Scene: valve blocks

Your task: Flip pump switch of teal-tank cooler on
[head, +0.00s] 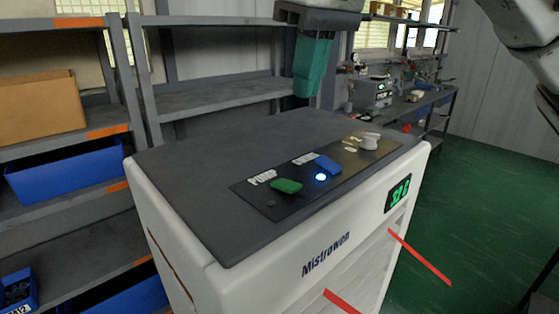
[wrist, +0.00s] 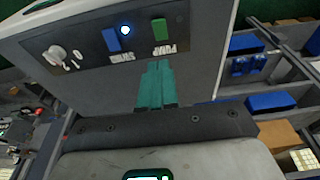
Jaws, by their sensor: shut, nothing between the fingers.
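The cooler (head: 240,140) has a pale body and a dark grey top with a black control panel (head: 235,187). The green rocker switch (head: 287,186) sits by the PUMP label, with an unlit lamp (head: 271,203) near it. The green switch also shows in the wrist view (wrist: 160,29). No teal tank is visible. My gripper (head: 303,94), with teal fingers, is shut and empty, above the far side of the cooler top and apart from the panel. In the wrist view the closed fingertips (wrist: 157,64) point toward the green switch.
A blue switch (head: 328,165) with a lit lamp (head: 320,177) sits beside the green one. A pale knob (head: 370,141) and green display (head: 398,193) are further right. Shelves with a blue bin (head: 65,170) stand left; a workbench (head: 425,105) stands behind. Green floor is open at right.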

